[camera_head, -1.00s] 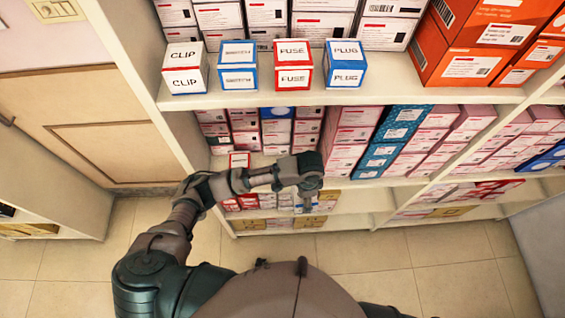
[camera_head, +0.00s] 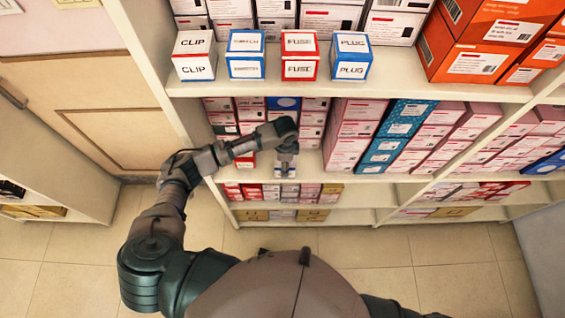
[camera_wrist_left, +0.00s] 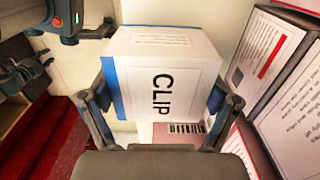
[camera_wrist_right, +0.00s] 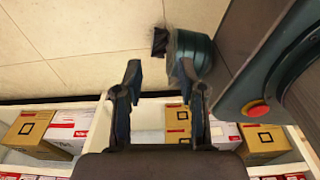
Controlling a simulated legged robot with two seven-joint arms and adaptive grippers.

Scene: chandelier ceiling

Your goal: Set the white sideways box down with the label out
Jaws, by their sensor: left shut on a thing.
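My left gripper (camera_wrist_left: 160,108) is shut on a white box (camera_wrist_left: 160,66). The word CLIP on its near face reads sideways, and a blue strip shows along its left edge. In the head view my left gripper (camera_head: 285,165) is at the front of the shelf level below the labelled row; the box is mostly hidden by the arm there. I cannot tell whether the box touches the shelf. My right gripper (camera_wrist_right: 160,95) is open and empty over the floor and lower shelves.
White CLIP (camera_head: 195,55), blue-edged (camera_head: 246,53), red FUSE (camera_head: 299,55) and blue PLUG (camera_head: 351,55) boxes stand on the upper shelf (camera_head: 420,92). A red-and-white box (camera_head: 244,161) stands left of my left gripper. Pink-and-white cartons (camera_head: 347,140) stand close on its right.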

